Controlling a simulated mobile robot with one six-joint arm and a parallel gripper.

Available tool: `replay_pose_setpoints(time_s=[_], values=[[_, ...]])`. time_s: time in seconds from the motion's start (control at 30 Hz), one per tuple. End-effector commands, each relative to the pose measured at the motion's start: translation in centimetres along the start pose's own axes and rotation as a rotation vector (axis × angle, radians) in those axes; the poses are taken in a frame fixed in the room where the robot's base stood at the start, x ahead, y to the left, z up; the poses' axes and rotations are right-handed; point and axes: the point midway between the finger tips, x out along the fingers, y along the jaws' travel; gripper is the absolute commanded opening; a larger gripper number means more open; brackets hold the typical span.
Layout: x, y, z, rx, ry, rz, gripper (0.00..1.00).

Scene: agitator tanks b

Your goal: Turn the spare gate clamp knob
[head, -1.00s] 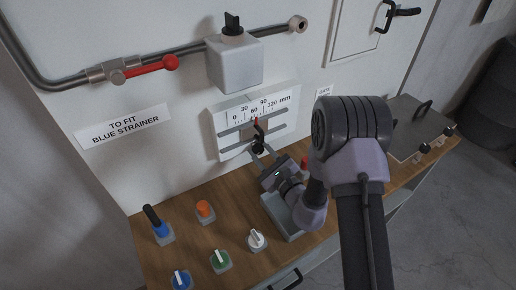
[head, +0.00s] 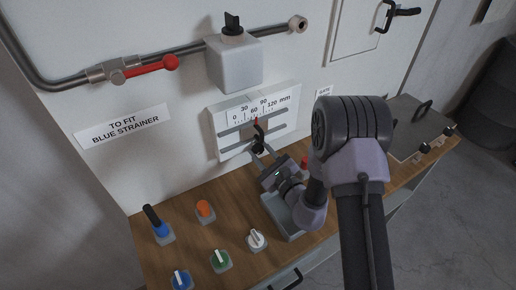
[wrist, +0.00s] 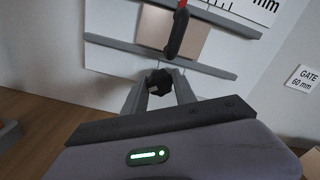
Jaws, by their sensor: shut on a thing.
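The gate scale plate (head: 287,118) on the wall has a scale marked 0 to 120 mm and two grey rails. A red pointer (head: 257,121) stands near the 60 mark; it also shows in the wrist view (wrist: 183,4). A black handle (wrist: 177,35) hangs below the pointer. The black clamp knob (wrist: 160,82) sits just under the lower rail. My gripper (head: 259,151) reaches up to it from below, shut with one finger on each side of the knob. The fingers hide part of the knob in the head view.
A sign (wrist: 305,78) reads GATE 60 mm. A grey tray (head: 275,207) sits under my wrist on the wooden bench (head: 190,240). Several coloured knobs stand at the bench's left. A grey box (head: 234,65) and a pipe with a red lever (head: 150,66) are above.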

Motion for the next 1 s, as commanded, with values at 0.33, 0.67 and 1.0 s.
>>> replay_pose_setpoints(time_s=[0.33, 0.67, 1.0], values=[[0.00, -0.07, 0.14, 0.037, 0.000, 0.000, 0.00], [0.01, -0.16, 0.38, 0.552, 0.000, 0.001, 0.00], [0.03, -0.02, 0.05, 0.702, -0.002, 0.000, 0.00]])
